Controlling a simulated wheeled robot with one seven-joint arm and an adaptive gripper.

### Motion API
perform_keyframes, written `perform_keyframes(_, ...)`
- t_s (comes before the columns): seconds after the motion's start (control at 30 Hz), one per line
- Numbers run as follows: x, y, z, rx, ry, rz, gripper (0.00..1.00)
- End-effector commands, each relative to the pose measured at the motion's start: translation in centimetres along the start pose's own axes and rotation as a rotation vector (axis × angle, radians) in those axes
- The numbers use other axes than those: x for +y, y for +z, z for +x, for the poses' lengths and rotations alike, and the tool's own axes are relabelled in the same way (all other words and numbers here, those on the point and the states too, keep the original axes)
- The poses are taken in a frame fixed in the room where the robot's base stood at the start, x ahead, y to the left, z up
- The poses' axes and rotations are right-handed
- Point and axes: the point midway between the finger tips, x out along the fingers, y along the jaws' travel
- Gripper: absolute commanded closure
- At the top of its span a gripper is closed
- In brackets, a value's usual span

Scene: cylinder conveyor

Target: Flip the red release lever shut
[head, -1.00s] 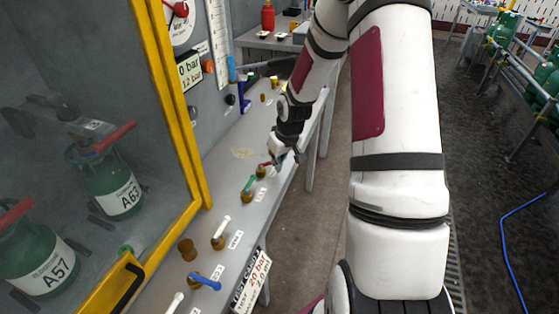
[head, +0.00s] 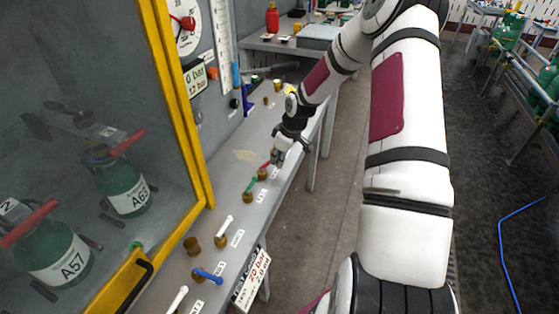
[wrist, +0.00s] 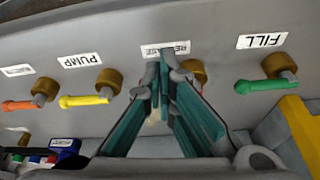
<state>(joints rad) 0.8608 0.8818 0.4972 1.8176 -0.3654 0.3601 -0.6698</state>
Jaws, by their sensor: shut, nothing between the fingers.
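The red release lever (head: 265,165) shows in the head view as a small red bar above its brass valve, partway along the grey bench front. My gripper (head: 277,160) is right beside it, on its right side, pointing down. In the wrist view my gripper's closed fingertips (wrist: 166,62) cover part of the RELEASE label (wrist: 180,48), just left of the brass release valve (wrist: 195,72). The red lever itself is hidden behind the fingers there. The fingers are shut and empty. I cannot tell whether they touch the lever.
The green FILL lever (wrist: 260,86) and yellow PUMP lever (wrist: 84,101) flank the release valve in the wrist view, with an orange lever (wrist: 18,106) farther left. White (head: 226,226) and blue (head: 208,275) levers stand nearer in the head view. A yellow-framed cabinet door (head: 181,105) is at left.

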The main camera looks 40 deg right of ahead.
Motion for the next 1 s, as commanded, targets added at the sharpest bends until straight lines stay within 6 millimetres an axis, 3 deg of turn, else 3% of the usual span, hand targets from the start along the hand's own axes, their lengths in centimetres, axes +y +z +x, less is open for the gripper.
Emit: perform_keyframes(1.0,0.66,-0.85,0.26,0.001,-0.018,-0.060,1.00)
